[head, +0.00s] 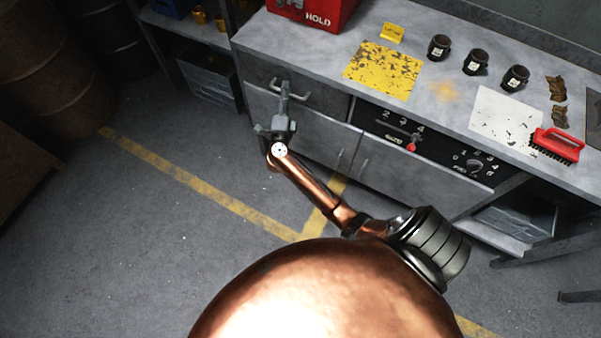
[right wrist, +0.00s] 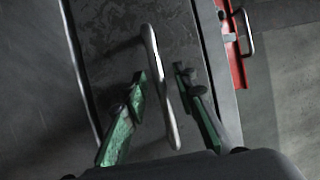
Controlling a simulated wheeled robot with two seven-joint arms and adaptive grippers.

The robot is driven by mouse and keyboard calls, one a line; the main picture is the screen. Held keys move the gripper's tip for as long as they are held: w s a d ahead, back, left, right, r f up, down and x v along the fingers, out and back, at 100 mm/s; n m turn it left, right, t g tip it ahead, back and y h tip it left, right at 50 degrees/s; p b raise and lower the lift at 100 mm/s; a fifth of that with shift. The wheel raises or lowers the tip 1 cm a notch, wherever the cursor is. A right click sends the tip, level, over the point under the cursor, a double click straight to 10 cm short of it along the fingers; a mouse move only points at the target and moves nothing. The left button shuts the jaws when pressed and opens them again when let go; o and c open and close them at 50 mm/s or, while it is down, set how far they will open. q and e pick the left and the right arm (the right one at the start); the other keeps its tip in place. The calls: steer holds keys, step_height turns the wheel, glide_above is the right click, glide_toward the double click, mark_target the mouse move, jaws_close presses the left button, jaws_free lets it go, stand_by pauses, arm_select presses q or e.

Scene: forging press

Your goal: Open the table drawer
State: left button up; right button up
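The table drawer is a grey metal front (head: 328,104) under the left part of the worktop, and it looks shut. Its pale bar handle (head: 300,96) is partly hidden behind my right gripper (head: 284,86). In the right wrist view the handle (right wrist: 161,80) runs between the two green-sided fingers of my right gripper (right wrist: 162,82). The fingers stand apart on either side of the bar, with gaps visible, so the gripper is open around it. The drawer front (right wrist: 110,35) fills the background there. My left gripper is not in view.
The worktop (head: 445,97) holds a red box (head: 310,12), a yellow card, several dark jars and a red brush (head: 557,145). A control panel (head: 425,140) with a red-knobbed lever is right of the drawer. Floor (head: 170,230) before the table is clear; barrels stand left.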

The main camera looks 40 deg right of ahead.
steer(key=p+v, duration=0.2)
steer(key=v, duration=0.6)
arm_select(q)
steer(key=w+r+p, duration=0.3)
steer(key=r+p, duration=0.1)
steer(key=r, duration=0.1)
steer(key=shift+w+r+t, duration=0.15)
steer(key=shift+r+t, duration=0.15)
arm_select(e)
steer(key=s+a+f+n+y, duration=0.2)
steer(key=s+f+n+y, duration=0.1)
steer(key=f+n, duration=0.3)
steer(key=s+a+f+n+y, duration=0.2)
steer(key=s+f+n+y, duration=0.2)
steer(key=f, duration=0.7)
steer(key=s+a+f+n+t+y, duration=0.1)
steer(key=s+a+f+n+y, duration=0.1)
steer(key=s+f+n+y, duration=0.2)
step_height(320, 180, down, 5)
steer(key=n, duration=0.3)
steer(key=shift+f+n+y, duration=0.2)
steer(key=shift+n+y, duration=0.1)
